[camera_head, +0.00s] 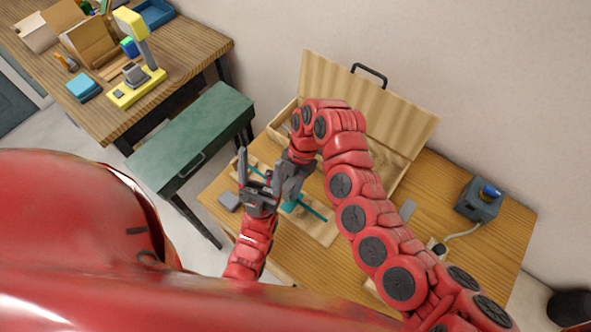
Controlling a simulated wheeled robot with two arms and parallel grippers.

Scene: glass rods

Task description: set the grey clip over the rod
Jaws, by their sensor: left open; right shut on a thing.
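A thin teal rod (313,213) lies slanting over a light wooden board (322,232) on the far table. Its middle is partly hidden by my grippers. A teal block (289,206) sits at the rod, close to my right gripper. My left gripper (258,170) points up the picture with its fingers apart, near the rod's upper left end. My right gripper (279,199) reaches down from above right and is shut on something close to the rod. What it holds is mostly hidden; I cannot make out the grey clip for certain between its dark fingers.
An open wooden case (390,117) with a black handle stands behind my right arm. A grey-blue device (480,200) stands far right.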

